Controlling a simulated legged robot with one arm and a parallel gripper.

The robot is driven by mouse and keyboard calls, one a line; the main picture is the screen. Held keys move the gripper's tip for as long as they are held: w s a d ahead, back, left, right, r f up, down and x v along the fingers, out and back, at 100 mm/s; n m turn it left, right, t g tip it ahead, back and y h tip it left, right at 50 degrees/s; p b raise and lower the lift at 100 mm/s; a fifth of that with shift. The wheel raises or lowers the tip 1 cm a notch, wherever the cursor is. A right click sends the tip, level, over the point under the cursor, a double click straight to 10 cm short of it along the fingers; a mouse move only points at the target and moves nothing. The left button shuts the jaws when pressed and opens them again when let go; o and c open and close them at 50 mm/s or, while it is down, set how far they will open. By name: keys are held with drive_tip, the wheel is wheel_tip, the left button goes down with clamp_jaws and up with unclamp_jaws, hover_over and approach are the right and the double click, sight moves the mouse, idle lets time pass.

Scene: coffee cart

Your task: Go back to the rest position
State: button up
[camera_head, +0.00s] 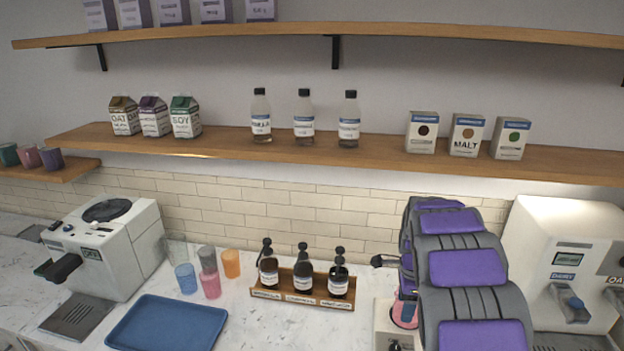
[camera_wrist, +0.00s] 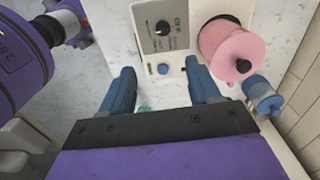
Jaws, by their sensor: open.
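My gripper (camera_wrist: 163,78) shows in the wrist view as two blue fingers spread wide apart. Nothing is held between them. A small green thing (camera_wrist: 145,108) shows between the fingers, partly hidden by the dark gripper edge. In the head view my purple and grey arm reaches over the counter at the right, and the gripper is hidden by it.
A pink round part (camera_wrist: 228,50) and a blue cylinder (camera_wrist: 262,94) stand close right of the fingers. The counter holds a blue tray (camera_head: 168,325), coloured cups (camera_head: 209,286), a wooden bottle rack (camera_head: 303,299), a coffee machine (camera_head: 105,240) and a white dispenser (camera_head: 562,235). A shelf (camera_head: 380,158) runs above.

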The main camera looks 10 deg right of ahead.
drive_tip(key=s+a+r+n+b, duration=0.1)
drive_tip(key=s+a+r+n, duration=0.2)
drive_tip(key=s, duration=0.3)
drive_tip(key=s+a+r+n+b, duration=0.1)
drive_tip(key=s+a+r+n, duration=0.15)
drive_tip(key=s+a, duration=0.2)
drive_tip(key=s+a+f+n+b, duration=0.1)
drive_tip(key=s+a+n, duration=0.2)
drive_tip(key=s, duration=0.6)
drive_tip(key=s+a+n+g+b, duration=0.1)
drive_tip(key=s+a+n, duration=0.2)
drive_tip(key=s+n, duration=0.4)
drive_tip(key=s+a+f+n+b, duration=0.1)
drive_tip(key=s+n, duration=0.4)
drive_tip(key=s, duration=0.8)
drive_tip(key=shift+a+f+g+b, duration=0.35)
drive_tip(key=shift+a+b, duration=0.2)
drive_tip(key=shift+a, duration=0.35)
drive_tip(key=shift+w+d, duration=0.1)
